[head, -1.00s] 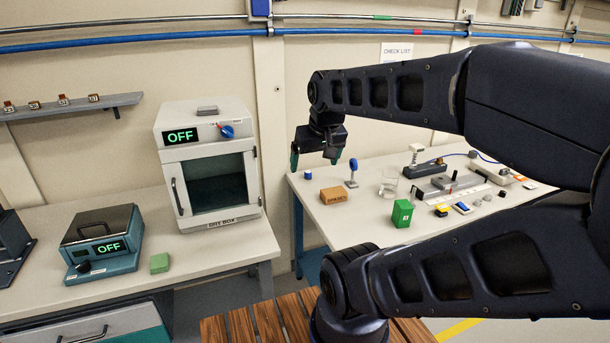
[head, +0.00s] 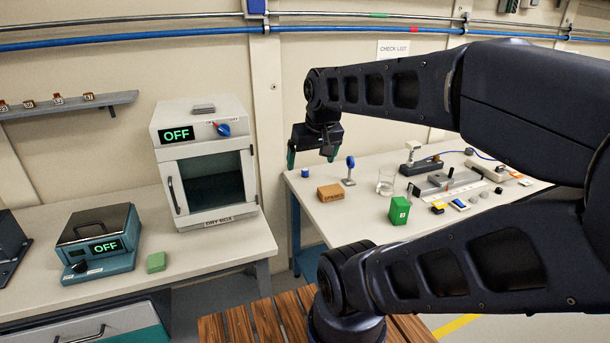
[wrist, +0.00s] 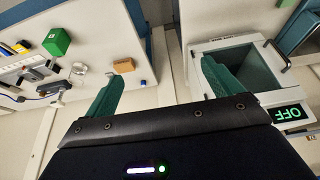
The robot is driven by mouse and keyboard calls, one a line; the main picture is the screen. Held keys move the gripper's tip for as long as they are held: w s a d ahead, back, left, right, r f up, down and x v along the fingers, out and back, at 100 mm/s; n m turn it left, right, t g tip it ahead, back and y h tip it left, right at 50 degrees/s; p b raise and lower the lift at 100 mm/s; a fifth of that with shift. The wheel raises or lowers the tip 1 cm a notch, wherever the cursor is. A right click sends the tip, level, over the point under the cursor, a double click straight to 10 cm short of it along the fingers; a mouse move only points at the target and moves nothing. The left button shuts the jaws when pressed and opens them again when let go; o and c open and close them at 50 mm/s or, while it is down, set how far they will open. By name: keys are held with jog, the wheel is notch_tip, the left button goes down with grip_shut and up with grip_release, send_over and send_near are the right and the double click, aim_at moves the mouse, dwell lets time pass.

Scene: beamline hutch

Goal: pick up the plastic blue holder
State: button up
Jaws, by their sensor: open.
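A small blue cylinder (head: 305,172) stands at the left end of the right-hand table. A blue disc on a grey stand (head: 350,165) stands to its right, behind the orange-brown block. I cannot tell for sure which of these is the plastic blue holder. My gripper (head: 310,156) is open and empty, fingers pointing down, seen just above the cylinder in the head view. In the wrist view a small blue thing (wrist: 143,83) shows between the two teal fingers (wrist: 162,70), well apart from them.
An orange-brown block (head: 331,193), a green box (head: 399,211) and a glass beaker (head: 386,183) stand on the same table. The dry box (head: 205,165) and a hotplate-like device (head: 100,240) reading OFF stand on the left bench, with a green block (head: 156,262). A gap separates the tables.

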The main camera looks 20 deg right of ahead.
jog(key=c, duration=0.6)
jog(key=w+d+r+m+g, duration=0.1)
jog(key=w+d+r+m, duration=0.15)
jog(key=w, duration=0.65)
jog(key=w+d+r+m, duration=0.1)
jog(key=w+r+m, duration=0.15)
jog(key=w, duration=0.75)
jog(key=m+g, duration=0.4)
jog(key=m, duration=1)
send_over(305, 169)
notch_tip(305, 169, down, 33)
jog(key=f, duration=0.3)
jog(key=s+f, duration=0.1)
jog(key=f, duration=0.1)
jog(key=shift+d, duration=0.15)
jog(key=shift+w+f, duration=0.15)
jog(key=shift+f, duration=1.25)
jog(key=shift+w+f, duration=0.1)
jog(key=shift+f, duration=1.25)
